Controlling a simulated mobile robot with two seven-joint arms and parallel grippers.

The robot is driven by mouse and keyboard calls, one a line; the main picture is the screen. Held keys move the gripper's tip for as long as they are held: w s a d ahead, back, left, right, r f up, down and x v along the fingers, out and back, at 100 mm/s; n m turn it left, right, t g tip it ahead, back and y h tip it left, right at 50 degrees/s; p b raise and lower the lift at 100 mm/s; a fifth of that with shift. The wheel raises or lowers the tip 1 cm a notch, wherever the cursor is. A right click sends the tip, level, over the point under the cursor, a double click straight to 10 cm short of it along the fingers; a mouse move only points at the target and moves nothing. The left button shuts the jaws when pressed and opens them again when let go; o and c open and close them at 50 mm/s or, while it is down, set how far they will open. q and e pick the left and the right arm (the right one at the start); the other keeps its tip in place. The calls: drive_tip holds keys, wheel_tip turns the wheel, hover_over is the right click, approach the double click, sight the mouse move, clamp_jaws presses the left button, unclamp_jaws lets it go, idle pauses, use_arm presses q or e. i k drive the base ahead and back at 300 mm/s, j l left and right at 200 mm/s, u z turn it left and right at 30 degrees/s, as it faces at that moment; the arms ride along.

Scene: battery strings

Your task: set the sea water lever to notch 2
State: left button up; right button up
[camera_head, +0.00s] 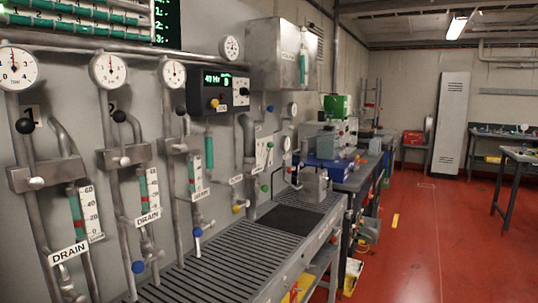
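Neither of my grippers is in view. I cannot tell which lever is the sea water lever, as no label for it is readable at this size. Levers with black ball knobs stand along the left wall: one at the far left (25,126), one right of it (119,116) and a smaller one (180,109). Farther along are a green knob (265,188) and a yellow knob (236,208) near small white plates (261,153).
A slatted grey bench (225,262) runs along the wall below the pipes. Round gauges (108,70) and a control box with a green display (218,90) hang above. Blue drain knobs (138,267) stick out low. The red floor (430,240) at right is largely clear.

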sight(270, 145)
drive_tip(key=i+l+u, duration=0.1)
drive_tip(key=i+l, duration=0.15)
drive_tip(key=i+l+u, duration=0.1)
drive_tip(key=i+l, duration=0.15)
drive_tip(key=i+l+u, duration=0.1)
drive_tip(key=l, duration=0.35)
drive_tip(key=i+l+u, duration=0.1)
drive_tip(key=i+l, duration=0.25)
drive_tip(key=i+l+u, duration=0.1)
drive_tip(key=l, duration=0.25)
drive_tip(key=i+l+u, duration=0.1)
drive_tip(key=i+l, duration=0.15)
drive_tip(key=l, duration=0.15)
drive_tip(key=i+l+u, duration=0.1)
drive_tip(key=l, duration=0.25)
drive_tip(key=i+l+u, duration=0.1)
drive_tip(key=i+l, duration=0.15)
drive_tip(key=l, duration=0.2)
